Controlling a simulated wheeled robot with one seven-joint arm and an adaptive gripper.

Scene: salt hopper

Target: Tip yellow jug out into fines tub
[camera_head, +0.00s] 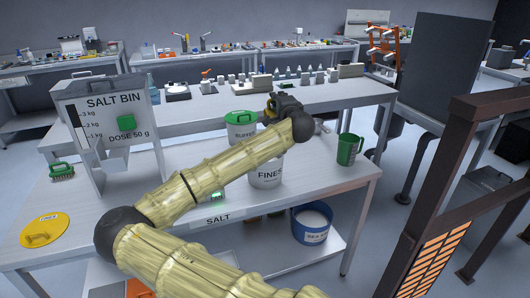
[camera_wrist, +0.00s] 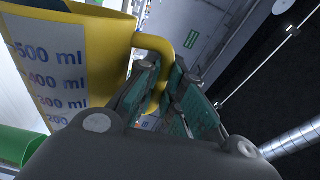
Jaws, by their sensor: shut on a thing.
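The yellow jug (camera_wrist: 95,50) fills the left of the wrist view, with a blue millilitre scale on its side. My gripper (camera_wrist: 160,88) is shut on its handle. In the head view my gripper (camera_head: 286,104) is above the back of the salt table, and my arm and wrist hide the jug there. The white fines tub (camera_head: 267,177) stands on the table below my forearm, which covers part of it. The tub's inside is hidden, and I cannot tell the jug's tilt or what it holds.
The buffer tub (camera_head: 241,118) with a green lid stands left of the fines tub. A green jug (camera_head: 347,150) stands at the right. The salt bin (camera_head: 105,105), a yellow lid (camera_head: 55,228) and a brush (camera_head: 62,171) are left. A blue salt tub (camera_head: 311,230) sits on the lower shelf.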

